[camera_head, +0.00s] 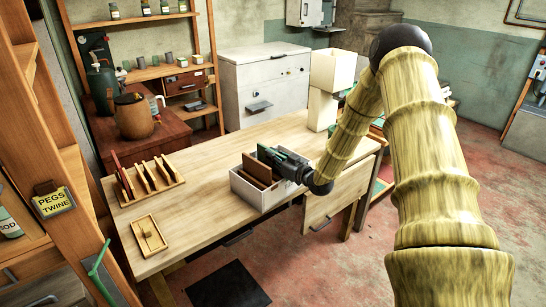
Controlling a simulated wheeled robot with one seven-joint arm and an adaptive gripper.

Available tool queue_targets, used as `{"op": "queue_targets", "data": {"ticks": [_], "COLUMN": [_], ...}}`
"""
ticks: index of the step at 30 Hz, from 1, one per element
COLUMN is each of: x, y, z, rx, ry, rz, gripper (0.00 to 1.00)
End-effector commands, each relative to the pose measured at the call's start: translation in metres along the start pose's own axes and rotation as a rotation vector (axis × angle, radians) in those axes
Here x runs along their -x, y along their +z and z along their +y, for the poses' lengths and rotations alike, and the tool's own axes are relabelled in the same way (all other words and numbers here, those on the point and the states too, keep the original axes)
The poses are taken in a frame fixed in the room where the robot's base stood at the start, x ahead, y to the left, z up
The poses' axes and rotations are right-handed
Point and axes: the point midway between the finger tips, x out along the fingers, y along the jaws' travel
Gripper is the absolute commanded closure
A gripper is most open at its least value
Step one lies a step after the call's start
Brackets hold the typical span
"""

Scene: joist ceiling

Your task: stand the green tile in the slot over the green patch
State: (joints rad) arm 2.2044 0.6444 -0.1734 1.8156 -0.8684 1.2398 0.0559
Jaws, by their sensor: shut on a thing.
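My gripper (268,154) is over the white box (262,200) on the wooden table, shut on a flat dark green piece that looks like the green tile (284,155). The jaws cover part of it. Brown tiles (257,171) stand in the box just below the gripper. The slotted wooden rack (154,190) is at the table's left, apart from the gripper, with several upright pieces in it. A red tile (122,178) stands at its left end. I cannot make out a green patch on the rack.
A small wooden tray (149,236) with a block in it lies at the table's front left. Bare tabletop (205,190) lies between rack and white box. A pale lamp (328,85) stands at the table's back right. A brown pot (134,116) is on the bench behind.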

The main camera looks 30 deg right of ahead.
Motion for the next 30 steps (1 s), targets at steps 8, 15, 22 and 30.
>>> {"op": "queue_targets", "data": {"ticks": [8,15,22,30], "x": [-0.0004,-0.0004,-0.0003,-0.0003], "y": [0.0034,0.0034,0.0048,0.0080], "z": [0.0000,0.0000,0.0000,0.0000], "rx": [0.000,0.000,0.000,0.000], "ry": [0.000,0.000,0.000,0.000], "rz": [0.001,0.001,0.001,0.001], "gripper": [1.00,1.00,1.00,1.00]}}
